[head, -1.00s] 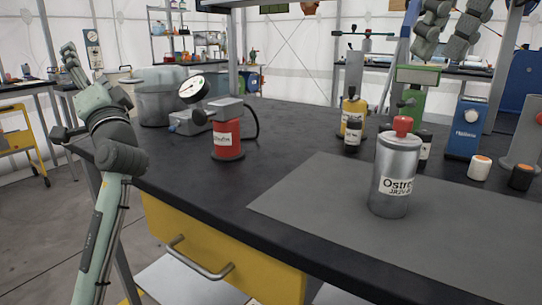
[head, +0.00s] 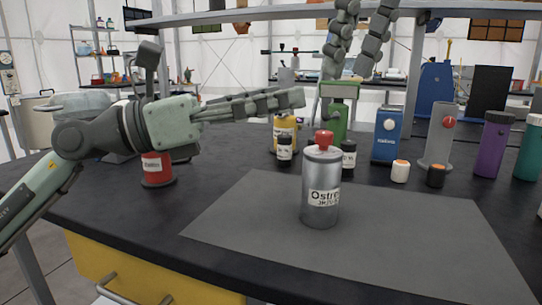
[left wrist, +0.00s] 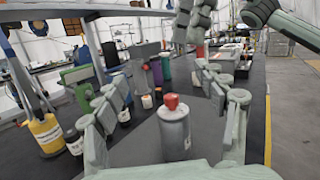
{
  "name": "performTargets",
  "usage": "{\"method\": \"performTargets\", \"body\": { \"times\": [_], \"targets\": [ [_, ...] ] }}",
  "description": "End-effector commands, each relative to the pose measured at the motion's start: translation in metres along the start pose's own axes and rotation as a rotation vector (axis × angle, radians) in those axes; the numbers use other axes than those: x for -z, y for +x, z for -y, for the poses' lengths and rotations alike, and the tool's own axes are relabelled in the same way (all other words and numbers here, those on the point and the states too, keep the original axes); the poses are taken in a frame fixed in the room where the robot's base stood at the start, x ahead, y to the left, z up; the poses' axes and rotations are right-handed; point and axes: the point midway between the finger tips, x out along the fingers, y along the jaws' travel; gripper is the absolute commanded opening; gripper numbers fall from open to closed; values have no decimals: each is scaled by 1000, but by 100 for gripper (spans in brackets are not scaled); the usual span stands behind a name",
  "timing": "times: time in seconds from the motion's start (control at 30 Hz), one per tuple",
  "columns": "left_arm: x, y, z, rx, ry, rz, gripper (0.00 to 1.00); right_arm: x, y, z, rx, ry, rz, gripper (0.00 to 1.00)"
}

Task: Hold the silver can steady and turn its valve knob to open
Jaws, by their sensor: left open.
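The silver can (head: 321,195) stands upright on the grey mat (head: 420,235), its label facing me. Its red valve knob (head: 324,139) is on top. My left gripper (head: 300,98) is open and empty, stretched out level to the left of the can and above it, apart from it. In the left wrist view the can (left wrist: 174,135) and its knob (left wrist: 171,102) appear between the spread fingers. My right gripper (head: 352,65) hangs at the top of the head view, behind and above the can, its fingers apart and empty.
Small black bottles (head: 284,152), a yellow bottle (head: 287,125), a green device (head: 338,110) and a blue box (head: 387,135) stand behind the can. A red canister (head: 157,168) stands below my left arm. The mat around the can is clear.

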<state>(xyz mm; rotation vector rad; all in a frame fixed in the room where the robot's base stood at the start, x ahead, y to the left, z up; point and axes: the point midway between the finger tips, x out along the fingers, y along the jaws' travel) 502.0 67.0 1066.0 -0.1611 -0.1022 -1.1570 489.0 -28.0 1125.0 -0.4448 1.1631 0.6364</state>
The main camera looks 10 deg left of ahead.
Motion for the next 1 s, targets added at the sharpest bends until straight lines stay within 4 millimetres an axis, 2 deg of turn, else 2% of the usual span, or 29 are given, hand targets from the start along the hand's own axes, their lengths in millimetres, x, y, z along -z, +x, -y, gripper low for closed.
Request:
{"method": "performTargets", "body": {
  "times": [0.03,0.1,0.2,0.3,0.47,0.8,1.0],
  "targets": [
    [23,0,2,3,25,-103,72,0,0,0,0,0,0,34],
    [52,-4,2,7,45,-226,72,0,0,0,0,0,0,34],
    [81,-13,2,7,63,-357,72,0,0,0,0,0,0,34],
    [98,-19,1,7,73,-432,72,0,0,0,0,0,0,34],
    [111,-14,1,8,77,-468,72,0,0,0,0,0,0,34],
    [132,31,1,10,75,-465,72,0,0,0,0,0,0,34],
    [140,45,0,8,74,-465,72,0,0,0,0,0,0,34]
  ]
}}
